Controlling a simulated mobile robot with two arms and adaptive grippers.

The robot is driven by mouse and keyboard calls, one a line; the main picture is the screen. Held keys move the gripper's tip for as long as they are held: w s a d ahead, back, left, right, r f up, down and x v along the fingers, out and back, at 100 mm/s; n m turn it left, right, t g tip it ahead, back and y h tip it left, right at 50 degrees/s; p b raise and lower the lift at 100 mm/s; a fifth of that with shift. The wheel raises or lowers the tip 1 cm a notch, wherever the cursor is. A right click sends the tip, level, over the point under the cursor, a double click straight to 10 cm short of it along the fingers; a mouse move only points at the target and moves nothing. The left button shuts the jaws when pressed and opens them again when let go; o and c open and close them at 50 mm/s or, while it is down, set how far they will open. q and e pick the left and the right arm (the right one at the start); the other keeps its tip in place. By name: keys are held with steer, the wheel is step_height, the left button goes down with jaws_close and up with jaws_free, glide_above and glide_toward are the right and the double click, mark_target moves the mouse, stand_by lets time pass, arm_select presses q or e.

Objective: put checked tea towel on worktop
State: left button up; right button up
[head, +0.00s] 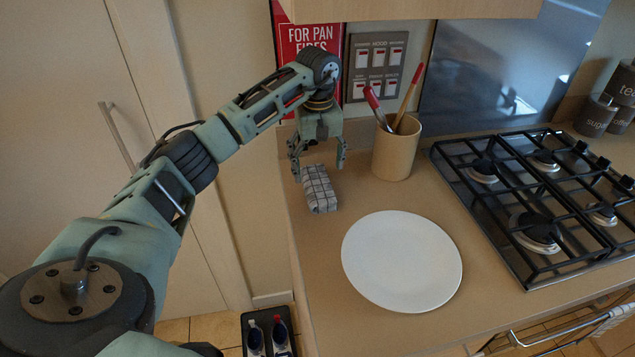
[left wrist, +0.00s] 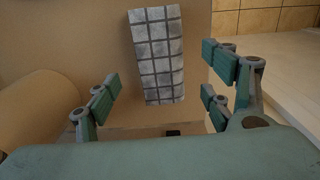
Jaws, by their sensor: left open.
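The checked tea towel (head: 319,190) is a folded white and dark-lined bundle. It lies on the worktop (head: 310,237) near its left edge, left of the utensil pot. In the left wrist view the towel (left wrist: 158,55) lies ahead of the fingers. My left gripper (head: 318,172) is open and empty, just behind and above the towel, with its fingers apart. In the left wrist view the open fingers (left wrist: 165,92) stand to either side, clear of the towel. My right gripper is not in view.
A tan pot (head: 396,150) with red-handled utensils stands close right of the towel. A white plate (head: 402,261) lies in front. A gas hob (head: 540,205) is at the right. A dark caddy with bottles (head: 268,335) stands on the floor below.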

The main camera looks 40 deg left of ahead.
mark_target(317, 183)
arm_select(q)
step_height(317, 183, up, 6)
steer(key=shift+f+b, duration=0.15)
steer(key=shift+b, duration=0.25)
steer(key=shift+f, duration=0.1)
